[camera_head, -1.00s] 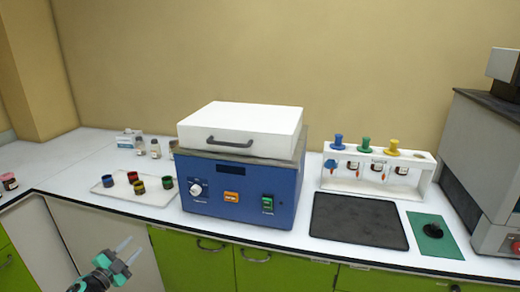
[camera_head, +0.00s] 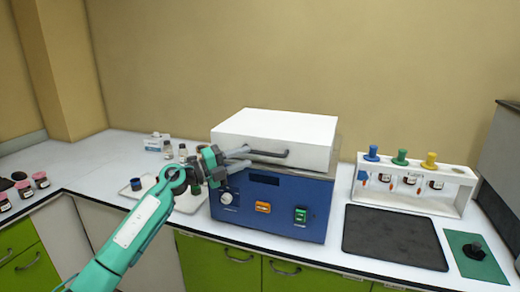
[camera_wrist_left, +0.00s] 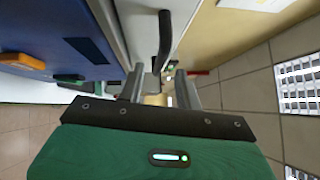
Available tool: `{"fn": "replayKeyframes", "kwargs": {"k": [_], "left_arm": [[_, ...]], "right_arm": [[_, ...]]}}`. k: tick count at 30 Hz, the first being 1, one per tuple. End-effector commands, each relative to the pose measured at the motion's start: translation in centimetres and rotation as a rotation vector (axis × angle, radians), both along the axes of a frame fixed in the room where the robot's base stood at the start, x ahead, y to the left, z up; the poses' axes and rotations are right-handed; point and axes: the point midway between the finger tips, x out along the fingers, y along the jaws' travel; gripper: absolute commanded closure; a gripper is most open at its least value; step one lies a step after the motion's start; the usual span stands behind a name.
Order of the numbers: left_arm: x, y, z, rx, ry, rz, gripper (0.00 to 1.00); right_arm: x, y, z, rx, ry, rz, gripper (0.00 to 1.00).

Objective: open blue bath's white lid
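The blue bath (camera_head: 262,187) stands on the counter with its white lid (camera_head: 280,128) down on top. The lid's dark handle (camera_head: 272,153) is on its front face; it also shows in the left wrist view (camera_wrist_left: 165,38). My left gripper (camera_head: 247,158) is at the left part of the handle, in front of the lid. In the left wrist view my left gripper (camera_wrist_left: 160,80) is open, its fingers apart on either side of the handle's line. I cannot tell whether they touch it. My right gripper is not in view.
A white rack (camera_head: 415,188) with colored-topped funnels stands right of the bath, behind a black mat (camera_head: 394,237). A green pad (camera_head: 474,258) lies at the far right. A tray (camera_head: 185,202) with jars is partly behind my left arm. More jars (camera_head: 25,188) stand at far left.

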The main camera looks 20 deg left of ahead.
Motion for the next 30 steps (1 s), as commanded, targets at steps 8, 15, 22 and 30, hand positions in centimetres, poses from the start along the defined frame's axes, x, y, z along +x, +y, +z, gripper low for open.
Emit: {"fn": "replayKeyframes", "kwargs": {"k": [8,15,22,30], "left_arm": [[3.1,-3.3,0.7,-0.002,-0.001,0.0,0.66],[3.8,-4.2,0.7,0.0,0.0,0.0,0.66],[3.8,-4.2,0.7,0.0,0.0,0.0,0.68],[3.8,-4.1,0.7,-0.001,0.001,0.0,1.0]], "right_arm": [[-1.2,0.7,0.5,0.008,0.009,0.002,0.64],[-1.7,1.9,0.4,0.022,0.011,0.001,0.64],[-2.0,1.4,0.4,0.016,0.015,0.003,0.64],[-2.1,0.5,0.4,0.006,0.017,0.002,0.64]]}}
